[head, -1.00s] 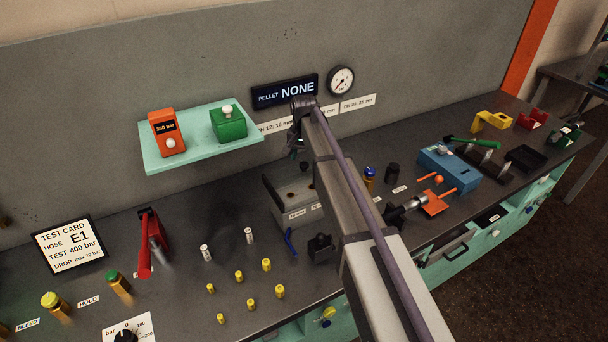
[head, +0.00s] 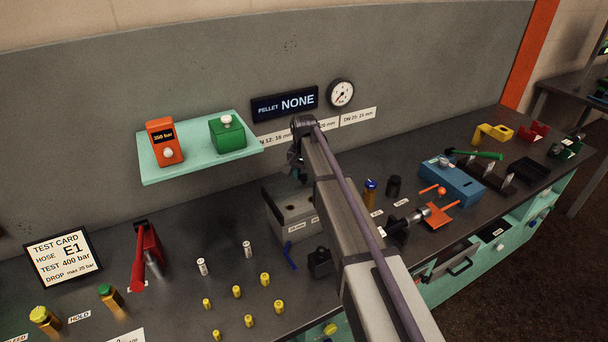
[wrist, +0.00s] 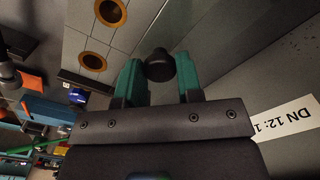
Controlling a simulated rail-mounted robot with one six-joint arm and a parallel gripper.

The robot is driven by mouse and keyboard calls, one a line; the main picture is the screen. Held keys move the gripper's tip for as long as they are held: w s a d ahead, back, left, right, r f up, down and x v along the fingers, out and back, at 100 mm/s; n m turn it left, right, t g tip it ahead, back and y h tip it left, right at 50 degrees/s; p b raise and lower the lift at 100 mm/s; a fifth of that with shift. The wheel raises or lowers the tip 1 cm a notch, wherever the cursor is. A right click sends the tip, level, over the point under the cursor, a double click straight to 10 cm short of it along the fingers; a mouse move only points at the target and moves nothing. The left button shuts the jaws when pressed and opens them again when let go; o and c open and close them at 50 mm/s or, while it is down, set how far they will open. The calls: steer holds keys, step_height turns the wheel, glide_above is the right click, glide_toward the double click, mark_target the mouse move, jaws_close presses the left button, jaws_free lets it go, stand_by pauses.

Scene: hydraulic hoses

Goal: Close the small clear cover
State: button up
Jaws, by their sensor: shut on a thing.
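A grey box (head: 298,228) stands on the bench behind and left of my arm in the head view. The wrist view shows its top with orange-rimmed round holes (wrist: 111,13). A black knob (wrist: 159,66) stands between the green fingers of my gripper (wrist: 160,78), which is shut on it. The knob appears to belong to the small clear cover, whose panel I cannot make out clearly. In the head view my gripper (head: 298,172) is over the back of the box, and my arm partly hides it.
A green shelf (head: 200,170) is on the wall to the left. The pellet display (head: 285,101) and a gauge (head: 341,93) are above. Yellow fittings (head: 237,291) and a black block (head: 320,264) stand in front. A blue box (head: 452,182) is to the right.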

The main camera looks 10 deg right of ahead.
steer(key=s+d, duration=0.1)
steer(key=s, duration=0.4)
steer(key=s+d, duration=0.1)
steer(key=s, duration=0.1)
steer(key=shift+s+d, duration=0.25)
steer(key=shift+d, duration=0.1)
jaws_close()
steer(key=o, duration=1)
jaws_free()
steer(key=shift+o, duration=0.2)
step_height(320, 180, up, 11)
steer(key=p, duration=1)
steer(key=shift+p, duration=0.4)
steer(key=shift+f, duration=0.15)
